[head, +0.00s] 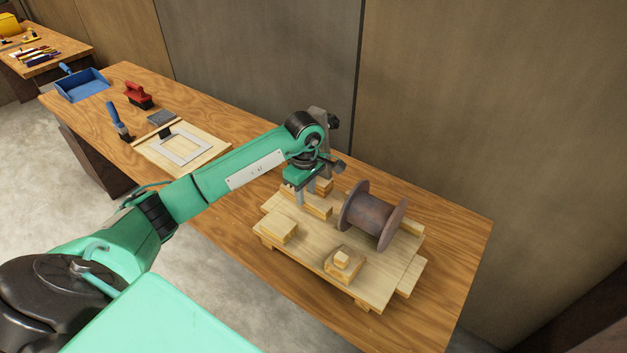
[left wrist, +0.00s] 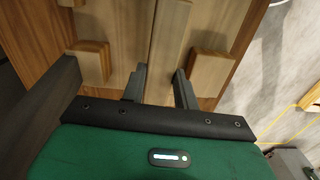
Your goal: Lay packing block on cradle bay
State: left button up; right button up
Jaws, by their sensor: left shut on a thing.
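My left gripper (head: 312,193) points down over the back left part of the wooden cradle (head: 306,238), left of the steel reel. It is shut on a small pale wooden block (head: 324,186), partly hidden by the fingers; I cannot tell whether the block touches the cradle. My right gripper is not in view.
The rusty brown steel reel (head: 372,218) lies on its side on the cradle, close right of my gripper. A board with a grey frame (head: 183,146), a brush (head: 117,124), a red tool (head: 138,94) and a blue dustpan (head: 83,85) are farther left. The bench's right end is clear.

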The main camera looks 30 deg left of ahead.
pick_arm(q)
jog(key=shift+w+a+f+n, duration=0.15)
jog(key=shift+f+n, duration=0.15)
jog(key=shift+f, duration=0.3)
jog(key=shift+f+b, duration=0.4)
jog(key=shift+f, duration=0.55)
jog(key=shift+a, duration=0.1)
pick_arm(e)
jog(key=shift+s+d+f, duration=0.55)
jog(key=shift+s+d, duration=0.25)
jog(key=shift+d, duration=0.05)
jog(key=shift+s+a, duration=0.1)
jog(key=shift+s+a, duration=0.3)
pick_arm(q)
jog(key=shift+f+b, duration=0.4)
jog(key=shift+b, duration=0.05)
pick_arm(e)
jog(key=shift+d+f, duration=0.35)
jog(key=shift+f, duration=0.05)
pick_arm(q)
jog(key=shift+f+b, duration=0.3)
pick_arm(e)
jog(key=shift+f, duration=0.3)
